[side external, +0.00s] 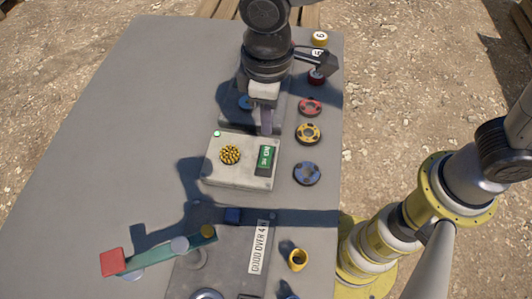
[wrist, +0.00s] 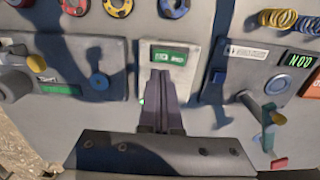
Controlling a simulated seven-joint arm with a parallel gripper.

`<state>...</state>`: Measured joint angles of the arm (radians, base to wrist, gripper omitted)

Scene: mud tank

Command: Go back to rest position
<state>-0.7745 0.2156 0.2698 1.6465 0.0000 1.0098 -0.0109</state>
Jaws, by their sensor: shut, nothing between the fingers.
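My gripper (side external: 266,128) hangs from the arm at the upper middle of the side external view, beside the far edge of a light grey box. In the wrist view its two dark purple fingers (wrist: 158,90) are together with nothing held. The grey box (side external: 213,171) carries a yellow and black knob (side external: 230,155) and a green-lit switch or display (side external: 265,158). In the wrist view the green display (wrist: 170,57) is just beyond the fingertips, and the knob is hidden. I cannot tell whether the fingertips touch the box.
Red (side external: 310,107), yellow (side external: 308,133) and blue (side external: 307,173) rings lie along the table's right edge. A green lever with a red end (side external: 112,262) sticks out at the lower left. The table's left side is bare.

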